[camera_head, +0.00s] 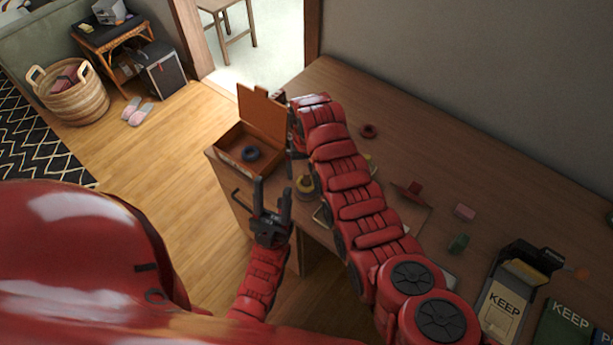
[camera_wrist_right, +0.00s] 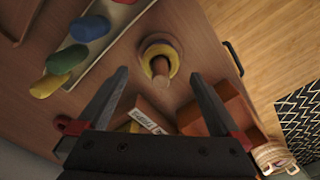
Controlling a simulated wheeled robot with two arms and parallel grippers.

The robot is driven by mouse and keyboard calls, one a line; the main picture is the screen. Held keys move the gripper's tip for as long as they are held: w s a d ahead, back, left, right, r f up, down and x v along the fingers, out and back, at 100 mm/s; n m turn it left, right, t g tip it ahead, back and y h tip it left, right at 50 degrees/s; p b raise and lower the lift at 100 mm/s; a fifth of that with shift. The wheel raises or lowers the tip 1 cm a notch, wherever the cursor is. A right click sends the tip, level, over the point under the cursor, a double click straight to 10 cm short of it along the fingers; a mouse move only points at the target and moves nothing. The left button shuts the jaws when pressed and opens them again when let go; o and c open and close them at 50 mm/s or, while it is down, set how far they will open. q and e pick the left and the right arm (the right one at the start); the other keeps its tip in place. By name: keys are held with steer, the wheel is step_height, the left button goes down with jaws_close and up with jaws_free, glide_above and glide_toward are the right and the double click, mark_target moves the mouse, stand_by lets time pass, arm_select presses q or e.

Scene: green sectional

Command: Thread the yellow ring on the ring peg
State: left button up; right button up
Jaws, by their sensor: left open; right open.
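The yellow ring (camera_wrist_right: 176,63) is around the upright wooden ring peg (camera_wrist_right: 160,68) in the right wrist view, low on it. I cannot tell whether it rests fully flat on the base. In the head view the yellow ring (camera_head: 304,193) is small, beside my right arm. My right gripper (camera_wrist_right: 159,76) is open, its fingers pointing toward the peg from either side in the picture and apparently not touching the ring. In the head view the right gripper is mostly hidden by its arm. My left gripper (camera_head: 272,187) is open and empty, near the desk's front edge.
An open wooden box (camera_head: 240,140) with a dark ring (camera_head: 250,154) inside stands at the desk's far left end.

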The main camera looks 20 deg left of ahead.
step_height(320, 180, up, 4)
steer(key=shift+f+b, duration=0.2)
steer(key=shift+b, duration=0.4)
step_height(320, 180, up, 3)
steer(key=shift+f+p, duration=0.1)
steer(key=shift+p, duration=0.35)
step_height(320, 180, up, 7)
steer(key=p, duration=0.4)
steer(key=shift+f, duration=0.15)
